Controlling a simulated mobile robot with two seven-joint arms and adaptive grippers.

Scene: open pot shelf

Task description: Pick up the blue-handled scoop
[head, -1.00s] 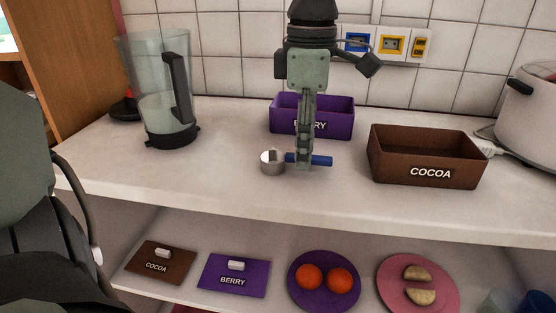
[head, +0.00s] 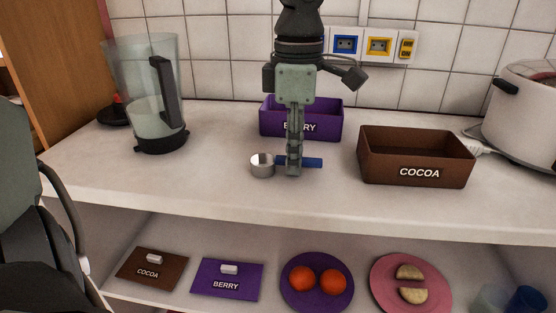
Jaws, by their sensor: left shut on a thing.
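The scoop has a round silver cup (head: 262,166) on the left and a blue handle (head: 313,163) pointing right. It is on or just above the white counter, and I cannot tell whether it touches the surface. My left gripper (head: 293,171) points down from above and is shut on the scoop, around the handle near the cup. Its fingers hide part of the handle. My right gripper is not in view.
A purple BERRY bin (head: 327,122) stands behind the gripper, and a brown COCOA bin (head: 386,170) to its right. A clear pitcher (head: 147,100) stands at left, a white cooker (head: 525,115) at far right. The counter's front (head: 220,195) is clear. Plates and lids lie below.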

